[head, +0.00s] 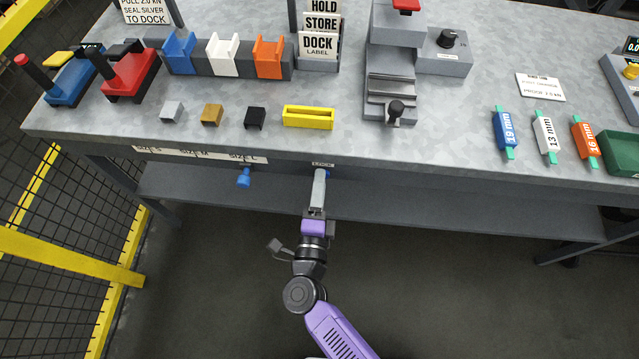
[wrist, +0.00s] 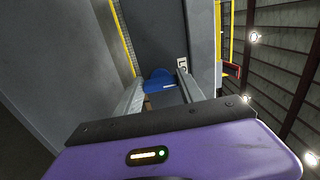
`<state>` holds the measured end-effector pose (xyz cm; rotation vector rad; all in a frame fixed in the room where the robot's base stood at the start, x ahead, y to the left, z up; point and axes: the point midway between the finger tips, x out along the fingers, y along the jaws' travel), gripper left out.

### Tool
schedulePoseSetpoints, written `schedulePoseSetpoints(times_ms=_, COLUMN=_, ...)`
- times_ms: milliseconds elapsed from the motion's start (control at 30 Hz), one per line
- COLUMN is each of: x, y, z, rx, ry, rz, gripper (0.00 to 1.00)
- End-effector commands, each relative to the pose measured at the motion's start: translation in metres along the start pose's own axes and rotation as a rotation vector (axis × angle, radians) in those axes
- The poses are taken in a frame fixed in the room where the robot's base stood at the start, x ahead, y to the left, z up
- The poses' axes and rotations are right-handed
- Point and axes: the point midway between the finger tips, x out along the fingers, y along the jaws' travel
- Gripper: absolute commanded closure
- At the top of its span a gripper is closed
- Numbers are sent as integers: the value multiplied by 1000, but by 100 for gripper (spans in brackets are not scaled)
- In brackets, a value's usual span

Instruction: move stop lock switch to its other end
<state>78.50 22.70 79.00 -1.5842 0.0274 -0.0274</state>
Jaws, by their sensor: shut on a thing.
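The stop lock switch is a small blue knob (head: 328,174) on the bench's front edge, just under a small label reading roughly "LOCK" (head: 322,164). In the head view most of it is hidden behind my gripper (head: 320,174), which reaches up to it from below. In the wrist view the blue switch (wrist: 158,82) sits between the two grey fingertips, and my gripper is shut on it. Which end of its travel the switch is at cannot be told.
A second blue knob (head: 244,178) hangs under the bench edge to the left. A lower shelf (head: 430,212) runs behind my gripper. The bench top (head: 330,148) above holds blocks, a yellow tray (head: 308,117) and a grey fixture (head: 390,92). Yellow fencing (head: 70,258) stands at left.

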Motion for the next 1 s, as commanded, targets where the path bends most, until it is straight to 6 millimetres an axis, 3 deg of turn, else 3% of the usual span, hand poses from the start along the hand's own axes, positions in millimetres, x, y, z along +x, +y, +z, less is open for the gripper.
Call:
schedulePoseSetpoints(times_ms=300, x=-1, y=1, z=1, rx=-4, ry=-2, rz=1, gripper=95)
schedulePoseSetpoints(times_ms=333, x=-1, y=1, z=1, rx=-4, ry=-3, rz=1, gripper=51)
schedulePoseSetpoints(times_ms=433, x=-1, y=1, z=1, rx=-3, ry=-2, rz=1, gripper=33)
schedulePoseSetpoints(times_ms=767, x=-2, y=1, z=0, rx=-2, ry=-1, rz=1, gripper=33)
schedulePoseSetpoints(times_ms=1000, x=-32, y=2, z=1, rx=-1, ry=-3, rz=3, gripper=33)
